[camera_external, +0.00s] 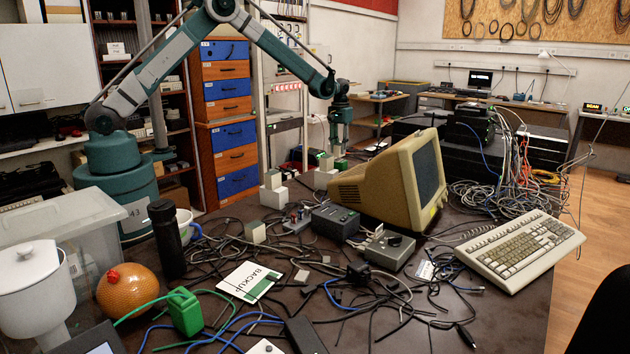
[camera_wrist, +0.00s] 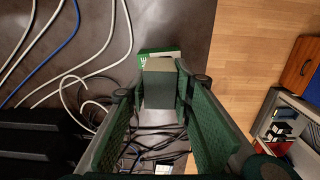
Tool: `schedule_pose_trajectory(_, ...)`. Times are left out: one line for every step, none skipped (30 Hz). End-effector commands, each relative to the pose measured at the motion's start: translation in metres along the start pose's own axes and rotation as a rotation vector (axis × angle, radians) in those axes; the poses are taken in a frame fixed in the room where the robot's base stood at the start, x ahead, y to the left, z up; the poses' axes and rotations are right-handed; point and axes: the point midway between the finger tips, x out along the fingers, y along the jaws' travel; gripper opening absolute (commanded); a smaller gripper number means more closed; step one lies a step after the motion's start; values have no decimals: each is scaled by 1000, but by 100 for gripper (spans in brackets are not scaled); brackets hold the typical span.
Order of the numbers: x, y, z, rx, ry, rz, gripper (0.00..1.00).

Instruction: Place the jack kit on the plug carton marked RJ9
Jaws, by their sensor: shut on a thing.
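My gripper (camera_external: 339,152) points down at the back edge of the table, left of the beige monitor. In the wrist view my gripper (camera_wrist: 160,90) is shut on a small grey box (camera_wrist: 158,88), which seems to be the jack kit. A green and white carton (camera_wrist: 146,55) shows just beyond the held box, mostly covered by it. I cannot tell whether the two touch. Its lettering is too small to read, so I cannot tell whether it is the RJ9 carton. In the external view pale boxes (camera_external: 325,179) stand under and left of my gripper.
Another pair of pale boxes (camera_external: 273,197) stands to the left, and a small cream box (camera_external: 255,232) lies nearer. The beige monitor (camera_external: 395,185) stands close on the right. Loose cables (camera_external: 370,300) cover much of the table. A keyboard (camera_external: 520,250) lies at the right.

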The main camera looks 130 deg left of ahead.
Motion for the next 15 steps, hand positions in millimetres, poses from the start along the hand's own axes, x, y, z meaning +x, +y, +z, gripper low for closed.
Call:
schedule_pose_trajectory(7,0,0,0,0,0,11)
schedule_pose_trajectory(10,0,0,0,0,0,11)
schedule_pose_trajectory(14,0,0,0,0,0,11)
schedule_pose_trajectory(16,0,0,0,0,0,11)
schedule_pose_trajectory(18,0,0,0,0,0,11)
schedule_pose_trajectory(19,0,0,0,0,0,11)
schedule_pose_trajectory(20,0,0,0,0,0,11)
schedule_pose_trajectory(20,0,0,0,0,0,11)
schedule_pose_trajectory(20,0,0,0,0,0,11)
schedule_pose_trajectory(20,0,0,0,0,0,11)
schedule_pose_trajectory(20,0,0,0,0,0,11)
schedule_pose_trajectory(20,0,0,0,0,0,11)
schedule_pose_trajectory(20,0,0,0,0,0,11)
schedule_pose_trajectory(20,0,0,0,0,0,11)
schedule_pose_trajectory(20,0,0,0,0,0,11)
